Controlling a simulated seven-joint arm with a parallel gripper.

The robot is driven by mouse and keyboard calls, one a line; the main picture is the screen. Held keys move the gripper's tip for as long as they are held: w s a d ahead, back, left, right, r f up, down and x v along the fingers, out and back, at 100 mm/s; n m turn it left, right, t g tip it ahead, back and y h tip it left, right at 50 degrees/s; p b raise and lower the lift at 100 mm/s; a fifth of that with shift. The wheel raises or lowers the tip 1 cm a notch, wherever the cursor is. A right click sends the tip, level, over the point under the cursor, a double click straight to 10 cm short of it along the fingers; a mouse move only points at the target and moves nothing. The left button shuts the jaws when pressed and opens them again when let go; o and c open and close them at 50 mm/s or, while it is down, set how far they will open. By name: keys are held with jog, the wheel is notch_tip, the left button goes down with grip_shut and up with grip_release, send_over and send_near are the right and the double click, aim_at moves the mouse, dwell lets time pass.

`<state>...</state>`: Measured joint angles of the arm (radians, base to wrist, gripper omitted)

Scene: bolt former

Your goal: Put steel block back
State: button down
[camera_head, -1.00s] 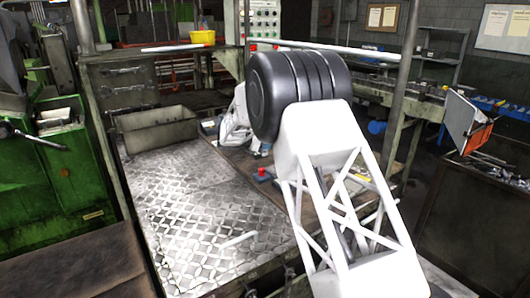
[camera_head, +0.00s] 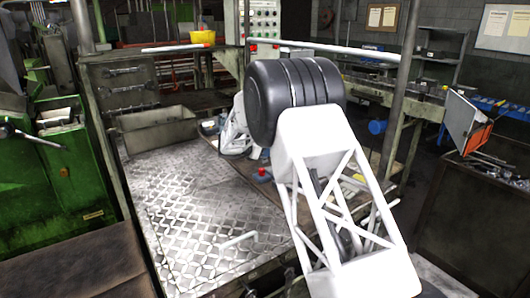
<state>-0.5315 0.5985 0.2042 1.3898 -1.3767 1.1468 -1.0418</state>
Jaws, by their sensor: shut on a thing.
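I cannot make out a steel block in the head view. My white lattice arm and its black joint fill the middle right and cover part of the work surface. A white far section of my arm shows to the left of the joint, low over the wooden bench top (camera_head: 279,194). My gripper's fingers are hidden behind the arm, so I cannot see what they hold.
A diamond-plate metal cover (camera_head: 180,215) with a light handle (camera_head: 239,240) lies left of the arm. A red button (camera_head: 262,174) sits near the arm. A grey metal trough (camera_head: 157,128) and a yellow container (camera_head: 203,38) are behind. An upright post (camera_head: 398,90) stands right of the arm.

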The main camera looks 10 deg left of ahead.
jog(key=shift+f, duration=0.1)
jog(key=c, duration=1)
grip_release()
jog(key=shift+s+a+r, duration=0.1)
jog(key=shift+r, duration=0.1)
jog(key=v, duration=1.1)
jog(key=shift+s+a, duration=0.25)
jog(key=shift+r, duration=0.2)
